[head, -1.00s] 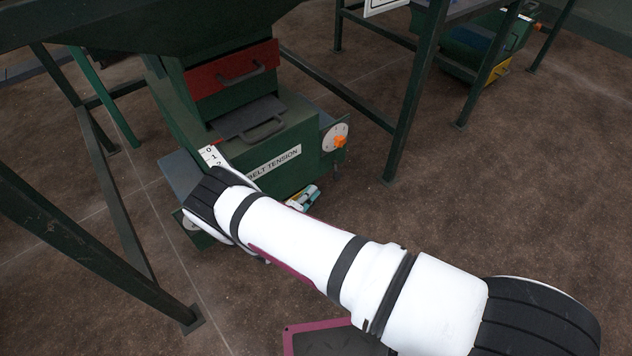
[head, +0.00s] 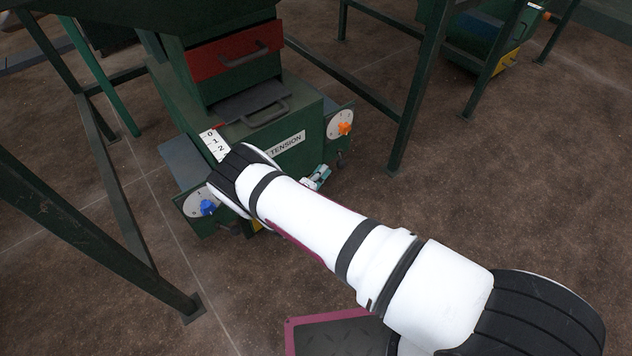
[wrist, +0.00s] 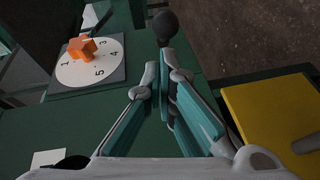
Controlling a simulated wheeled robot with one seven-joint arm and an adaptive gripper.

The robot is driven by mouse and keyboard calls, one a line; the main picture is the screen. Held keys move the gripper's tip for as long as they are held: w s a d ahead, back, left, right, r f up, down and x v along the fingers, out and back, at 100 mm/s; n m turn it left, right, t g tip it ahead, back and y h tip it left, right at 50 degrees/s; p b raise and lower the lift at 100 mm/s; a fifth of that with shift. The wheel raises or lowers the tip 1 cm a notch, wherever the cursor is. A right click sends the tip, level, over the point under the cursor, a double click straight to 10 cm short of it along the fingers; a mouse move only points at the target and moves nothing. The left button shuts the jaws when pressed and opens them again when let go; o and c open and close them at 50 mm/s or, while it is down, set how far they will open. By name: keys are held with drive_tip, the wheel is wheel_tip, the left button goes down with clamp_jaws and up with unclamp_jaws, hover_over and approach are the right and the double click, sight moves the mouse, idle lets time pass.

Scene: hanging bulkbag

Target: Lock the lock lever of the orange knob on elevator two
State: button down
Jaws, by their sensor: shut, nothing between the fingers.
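The orange knob (head: 345,128) sits on a white numbered dial (head: 333,122) on the right side of the green machine. In the wrist view the orange knob (wrist: 82,48) is at upper left on its dial (wrist: 92,66). A lever with a black ball end (wrist: 165,26) stands right of that dial, just beyond my fingertips. My gripper (wrist: 160,76) is shut and empty, its teal fingers pointing toward the black ball. Whether they touch it I cannot tell. In the head view my gripper (head: 316,178) shows only partly behind my arm, below the orange dial.
A blue knob (head: 208,207) on another dial is at the machine's lower left. A yellow panel (wrist: 270,112) lies right of my fingers in the wrist view. Green frame legs (head: 408,90) stand to the right. A similar machine (head: 478,45) is farther back. Brown floor (head: 520,180) is open at right.

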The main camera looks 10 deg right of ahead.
sight(340, 159)
drive_tip(key=shift+b+x, duration=0.5)
drive_tip(key=shift+x, duration=1.2)
